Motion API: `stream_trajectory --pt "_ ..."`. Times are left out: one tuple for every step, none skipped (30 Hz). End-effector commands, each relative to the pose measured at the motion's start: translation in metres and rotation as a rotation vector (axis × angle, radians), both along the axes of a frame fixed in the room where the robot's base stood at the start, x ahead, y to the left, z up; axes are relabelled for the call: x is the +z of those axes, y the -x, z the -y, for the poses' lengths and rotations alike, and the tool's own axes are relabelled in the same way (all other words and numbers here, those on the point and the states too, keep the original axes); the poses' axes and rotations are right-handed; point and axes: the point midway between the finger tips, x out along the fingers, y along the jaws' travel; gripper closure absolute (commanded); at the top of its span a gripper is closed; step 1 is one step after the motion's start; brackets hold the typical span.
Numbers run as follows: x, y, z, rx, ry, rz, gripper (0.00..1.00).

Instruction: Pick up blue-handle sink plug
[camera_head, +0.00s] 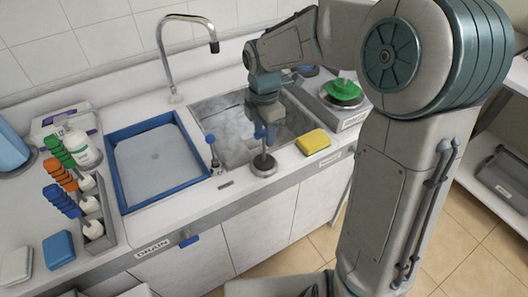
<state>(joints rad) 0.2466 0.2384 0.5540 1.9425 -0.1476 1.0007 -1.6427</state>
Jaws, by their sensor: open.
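The sink plug (263,166) stands upright on the counter's front strip, just in front of the metal sink. It has a round metal base and a thin upright stem.
A small blue-topped fitting (212,150) stands left of the plug. A yellow sponge (313,141) lies to its right. The metal sink (225,118) and a blue-rimmed basin (118,185) are behind and left. A curved tap (163,50) rises at the back.

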Motion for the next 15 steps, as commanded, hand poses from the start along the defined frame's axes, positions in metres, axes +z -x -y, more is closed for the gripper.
stream_trajectory --pt "-0.008 0.001 0.000 0.001 0.001 -0.004 0.58" --pt "-0.011 0.000 0.000 0.000 0.000 -0.003 0.58" --pt "-0.016 0.001 0.000 0.000 0.001 -0.002 0.58" --pt "-0.018 0.001 0.000 0.000 0.001 -0.002 0.58" --pt "-0.020 0.001 0.000 -0.001 0.000 -0.001 0.58" --pt "-0.021 0.000 0.000 -0.001 0.000 0.000 0.58" --pt "-0.022 0.000 0.000 -0.001 0.000 0.001 0.58" --pt "-0.022 0.000 0.000 -0.001 0.000 0.001 0.58" --pt "-0.022 0.000 0.000 -0.001 0.000 0.001 0.58" --pt "-0.022 0.000 0.000 -0.001 0.000 0.001 0.58" --pt "-0.022 0.000 0.000 -0.001 0.000 0.001 0.58" --pt "-0.022 0.000 0.000 -0.001 0.000 0.001 0.58" --pt "-0.022 0.000 0.000 -0.001 0.000 0.001 0.64" --pt "-0.022 0.000 0.000 -0.001 0.000 0.001 0.72" --pt "-0.022 0.000 0.000 -0.001 0.000 0.001 0.83"
